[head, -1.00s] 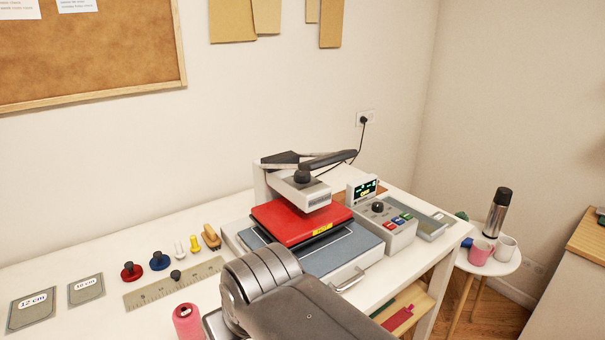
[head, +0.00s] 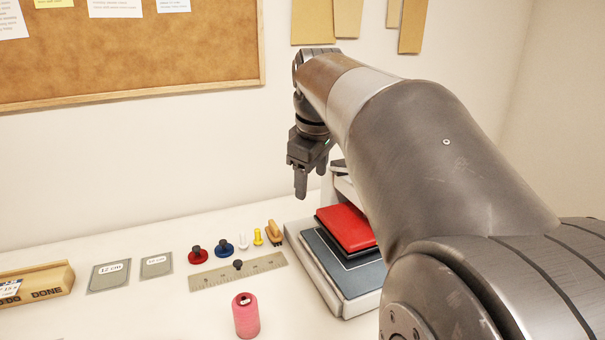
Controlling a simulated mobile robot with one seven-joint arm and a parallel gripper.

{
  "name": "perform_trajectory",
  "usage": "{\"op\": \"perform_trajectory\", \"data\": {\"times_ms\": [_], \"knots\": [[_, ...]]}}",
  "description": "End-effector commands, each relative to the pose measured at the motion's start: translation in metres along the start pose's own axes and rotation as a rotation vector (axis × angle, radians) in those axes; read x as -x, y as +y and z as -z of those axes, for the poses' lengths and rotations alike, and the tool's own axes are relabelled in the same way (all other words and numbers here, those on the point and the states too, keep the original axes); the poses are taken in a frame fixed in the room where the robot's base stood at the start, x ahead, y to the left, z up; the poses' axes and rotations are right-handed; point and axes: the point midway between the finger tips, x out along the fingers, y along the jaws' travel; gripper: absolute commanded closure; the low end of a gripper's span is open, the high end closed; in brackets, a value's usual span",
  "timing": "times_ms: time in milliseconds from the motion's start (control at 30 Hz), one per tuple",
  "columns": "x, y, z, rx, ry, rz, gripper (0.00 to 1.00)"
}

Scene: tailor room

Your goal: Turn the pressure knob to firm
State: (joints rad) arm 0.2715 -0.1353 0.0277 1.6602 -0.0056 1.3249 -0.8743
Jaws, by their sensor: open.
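The heat press, with its red upper plate (head: 346,227) and grey-blue lower bed (head: 338,258), stands on the white table and is partly covered by my arm. No pressure knob can be made out on it now; my arm hides the top of the press and the control box. My gripper (head: 311,182) is open and empty. It points down in the air, to the left of and above the press in the picture, apart from everything.
A ruler (head: 215,279) with a small black knob (head: 238,264), red (head: 198,256) and blue (head: 223,247) handled pieces, and a pink spool (head: 246,318) lie left of the press. A wooden box (head: 45,283) and cards are farther left.

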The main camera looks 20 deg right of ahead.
Motion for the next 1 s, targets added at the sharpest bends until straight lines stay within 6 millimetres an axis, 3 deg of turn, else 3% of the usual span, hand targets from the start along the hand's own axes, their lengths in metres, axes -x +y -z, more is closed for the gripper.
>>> {"op": "perform_trajectory", "data": {"times_ms": [33, 300, 600, 800, 1000], "knots": [[-0.001, 0.021, 0.004, 0.037, -0.014, 0.009, 0.37], [-0.005, 0.117, 0.009, 0.290, -0.065, 0.075, 0.37], [-0.031, 0.212, -0.016, 0.559, -0.079, 0.167, 0.37], [-0.046, 0.247, -0.038, 0.683, -0.070, 0.210, 0.37], [-0.052, 0.257, -0.046, 0.726, -0.064, 0.225, 0.37]]}}
